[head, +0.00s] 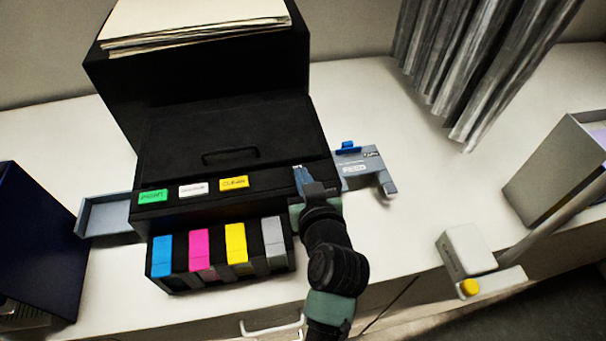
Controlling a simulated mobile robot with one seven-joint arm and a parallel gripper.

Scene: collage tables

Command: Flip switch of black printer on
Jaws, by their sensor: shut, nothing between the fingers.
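The black printer (235,135) stands on the white counter in the head view, with a stack of paper (195,22) in its top. Its front edge carries a green label (153,196), a white label (192,190) and a yellow label (234,184). Coloured ink cartridges (200,252) sit in the lower front bay. My gripper (300,180) is shut and empty at the right end of the printer's front edge, very close to it or touching. I cannot make out the switch; my gripper and arm cover that corner.
A grey part with a blue tab (363,170) juts from the printer's right side, close to my gripper. A grey tray (104,214) juts left. A dark blue box (38,240) stands at left, a white device with a yellow button (470,287) at right. Grey curtain-like strips (470,70) hang behind.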

